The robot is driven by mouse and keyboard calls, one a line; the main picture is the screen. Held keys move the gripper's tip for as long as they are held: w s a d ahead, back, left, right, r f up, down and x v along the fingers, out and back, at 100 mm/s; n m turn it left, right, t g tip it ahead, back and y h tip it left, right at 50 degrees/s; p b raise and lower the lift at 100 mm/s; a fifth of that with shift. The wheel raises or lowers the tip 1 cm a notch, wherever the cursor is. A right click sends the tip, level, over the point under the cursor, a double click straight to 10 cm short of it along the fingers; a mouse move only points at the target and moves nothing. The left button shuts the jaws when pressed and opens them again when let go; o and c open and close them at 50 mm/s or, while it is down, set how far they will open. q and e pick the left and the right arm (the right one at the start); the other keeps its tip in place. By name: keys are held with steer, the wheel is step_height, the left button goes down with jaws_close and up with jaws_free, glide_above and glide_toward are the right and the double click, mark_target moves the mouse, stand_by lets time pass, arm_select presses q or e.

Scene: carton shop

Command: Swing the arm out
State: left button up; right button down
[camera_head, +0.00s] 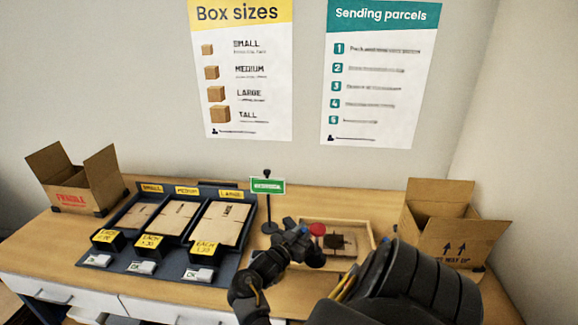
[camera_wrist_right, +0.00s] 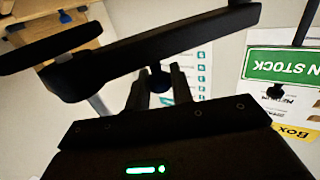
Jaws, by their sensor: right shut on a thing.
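My right gripper (camera_head: 303,240) reaches over the table, just left of a shallow wooden tray. In the right wrist view its two fingers (camera_wrist_right: 161,85) are shut on a small dark knob (camera_wrist_right: 160,77). A long black bar (camera_wrist_right: 190,42) crosses the wrist view by this knob; the knob appears to belong to it, and a second dark bar end (camera_wrist_right: 50,45) shows at left. In the head view my gripper and forearm hide most of this mechanism. A red round knob (camera_head: 317,229) shows beside the gripper. My left gripper is out of view.
A green sign (camera_head: 268,186) on a dark post stands close behind the gripper; the sign (camera_wrist_right: 283,66) also shows in the wrist view. A dark box-size rack (camera_head: 172,265) stands left. Open cartons stand at far left (camera_head: 82,185) and right (camera_head: 440,230). The wooden tray (camera_head: 365,228) holds a dark item.

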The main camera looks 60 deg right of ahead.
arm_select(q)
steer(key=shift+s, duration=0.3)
arm_select(e)
steer(key=shift+r+m+g, duration=0.1)
steer(key=shift+m+g, duration=0.2)
steer(key=shift+g, duration=0.1)
steer(key=c, duration=1.3)
jaws_free()
steer(key=shift+o, duration=0.2)
steer(key=shift+a, duration=0.1)
